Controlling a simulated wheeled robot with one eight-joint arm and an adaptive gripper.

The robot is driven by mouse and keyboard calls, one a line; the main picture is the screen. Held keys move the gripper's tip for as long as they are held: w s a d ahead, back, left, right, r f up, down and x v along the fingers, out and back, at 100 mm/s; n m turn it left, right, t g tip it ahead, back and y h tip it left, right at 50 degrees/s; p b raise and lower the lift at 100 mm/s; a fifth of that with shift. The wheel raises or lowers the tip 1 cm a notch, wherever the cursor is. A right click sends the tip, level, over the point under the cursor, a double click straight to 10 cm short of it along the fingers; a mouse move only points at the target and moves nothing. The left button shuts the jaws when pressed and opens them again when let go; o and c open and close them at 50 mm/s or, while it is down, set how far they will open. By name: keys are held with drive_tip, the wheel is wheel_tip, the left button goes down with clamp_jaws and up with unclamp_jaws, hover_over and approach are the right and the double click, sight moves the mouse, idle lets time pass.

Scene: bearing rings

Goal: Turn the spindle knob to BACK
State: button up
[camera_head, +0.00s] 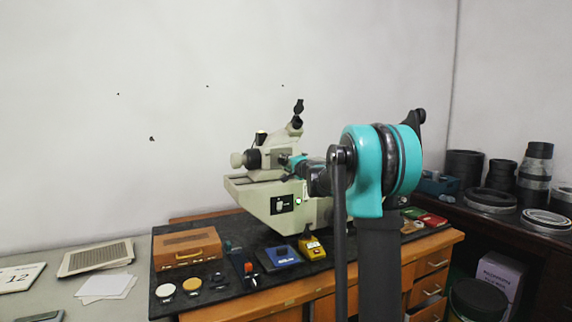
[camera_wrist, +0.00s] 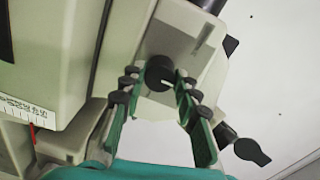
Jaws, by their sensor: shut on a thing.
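The spindle knob (camera_wrist: 159,72) is a dark round knob on the pale machine housing, near the middle of the wrist view. My gripper (camera_wrist: 158,84) has its two green-lined fingers on either side of the knob, shut on it. A small pale mark shows on the knob's face, but I cannot read which setting it points to. In the head view the pale machine (camera_head: 248,190) stands on the bench, and my gripper (camera_head: 299,166) reaches its right side. My arm hides the knob there.
A black mat (camera_head: 215,268) holds a wooden box (camera_head: 187,249), a blue device (camera_head: 279,257), a yellow device (camera_head: 312,247) and several small discs. Dark rings (camera_head: 465,165) are stacked on the right bench. A black lever (camera_wrist: 252,151) sticks out near my fingers.

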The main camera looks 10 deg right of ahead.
idle(0.3)
drive_tip(key=o, duration=1.2)
drive_tip(key=shift+c, duration=0.2)
drive_tip(key=shift+s, duration=0.1)
drive_tip(key=v, duration=1.2)
drive_tip(key=shift+f, duration=0.1)
